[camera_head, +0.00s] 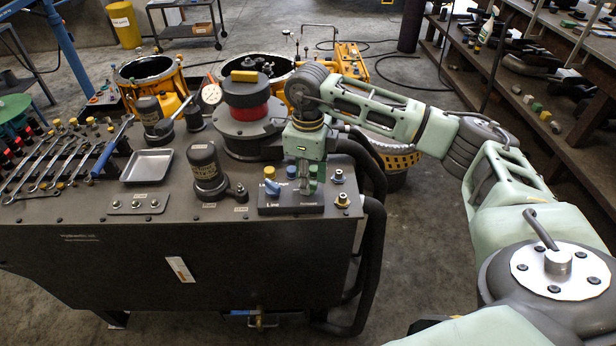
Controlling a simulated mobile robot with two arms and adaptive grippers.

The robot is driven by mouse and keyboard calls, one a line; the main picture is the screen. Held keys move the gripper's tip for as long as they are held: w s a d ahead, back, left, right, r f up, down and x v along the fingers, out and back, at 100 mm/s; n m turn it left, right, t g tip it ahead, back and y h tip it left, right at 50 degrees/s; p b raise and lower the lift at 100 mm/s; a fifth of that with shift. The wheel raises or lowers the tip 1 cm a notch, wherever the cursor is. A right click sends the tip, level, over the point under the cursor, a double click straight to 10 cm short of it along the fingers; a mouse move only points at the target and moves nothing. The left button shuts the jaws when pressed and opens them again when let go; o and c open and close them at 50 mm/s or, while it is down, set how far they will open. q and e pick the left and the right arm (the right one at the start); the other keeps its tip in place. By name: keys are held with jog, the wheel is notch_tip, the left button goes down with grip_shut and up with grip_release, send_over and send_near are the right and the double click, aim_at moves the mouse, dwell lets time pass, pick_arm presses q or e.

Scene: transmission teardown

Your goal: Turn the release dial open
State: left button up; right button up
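A dark control box (291,208) sits at the front right of the grey hydraulic bench. It carries a blue knob (272,188), a yellow knob (269,172) and green knobs (313,187). Its labels are too small to read surely, so I cannot tell which knob is the release dial. My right gripper (304,186) points down over the right half of the box, close beside the green knobs. The fingers hide part of the box. I cannot tell whether they touch a knob or how far apart they are. My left gripper is out of view.
A dark cylinder (207,172) with a side fitting stands left of the box. A metal tray (147,167), wrenches and a red-banded round unit (246,108) are also on the bench top. Thick black hoses (374,250) hang at its right end. Open floor lies to the right.

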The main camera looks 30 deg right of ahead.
notch_tip(320, 180, up, 12)
dwell(0.6)
dwell(0.5)
